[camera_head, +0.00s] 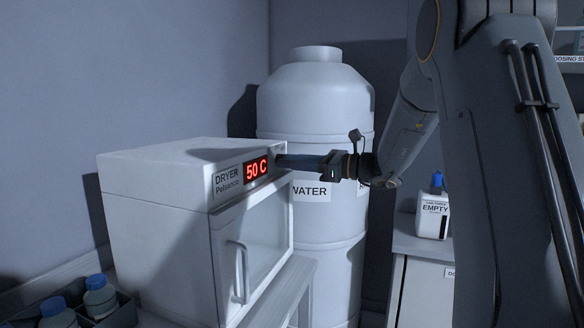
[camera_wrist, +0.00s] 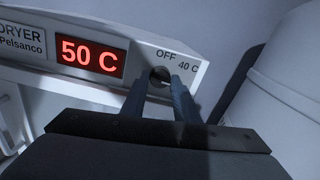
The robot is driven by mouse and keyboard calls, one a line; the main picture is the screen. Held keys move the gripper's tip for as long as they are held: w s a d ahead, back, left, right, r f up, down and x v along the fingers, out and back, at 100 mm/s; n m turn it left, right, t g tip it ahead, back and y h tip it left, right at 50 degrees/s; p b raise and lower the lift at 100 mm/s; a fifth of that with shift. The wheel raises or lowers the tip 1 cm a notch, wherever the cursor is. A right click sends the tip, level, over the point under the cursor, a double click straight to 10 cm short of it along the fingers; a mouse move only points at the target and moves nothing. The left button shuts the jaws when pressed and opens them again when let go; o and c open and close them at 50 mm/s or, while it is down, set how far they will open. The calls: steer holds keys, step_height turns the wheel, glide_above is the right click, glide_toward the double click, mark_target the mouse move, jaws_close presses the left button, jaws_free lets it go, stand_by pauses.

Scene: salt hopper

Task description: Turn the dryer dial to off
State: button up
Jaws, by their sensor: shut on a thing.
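The white dryer (camera_head: 150,178) stands on a bench at the left, its door with a vertical handle closed. Its red display (camera_head: 256,169) reads 50 C, and the same display (camera_wrist: 91,55) shows in the wrist view. The dial (camera_wrist: 160,75) is a dark round knob right of the display, with OFF printed above it and 40 C to its right. My gripper (camera_wrist: 162,84) is shut on the dial, one finger on each side. In the head view my gripper (camera_head: 281,160) reaches the dryer's upper right front corner from the right. The dial's pointer is hidden.
A large white tank (camera_head: 315,100) labelled WATER stands behind and right of the dryer. Blue-capped bottles (camera_head: 100,297) sit in a dark tray at lower left. A bottle labelled EMPTY (camera_head: 433,218) stands on a cabinet at right.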

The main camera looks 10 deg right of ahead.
steer(key=n+b, duration=1.8)
steer(key=b, duration=0.8)
steer(key=shift+f, duration=0.1)
steer(key=shift+n+b, duration=0.4)
steer(key=o, duration=1)
steer(key=shift+r, duration=0.2)
steer(key=shift+o, duration=0.2)
steer(key=v, duration=0.8)
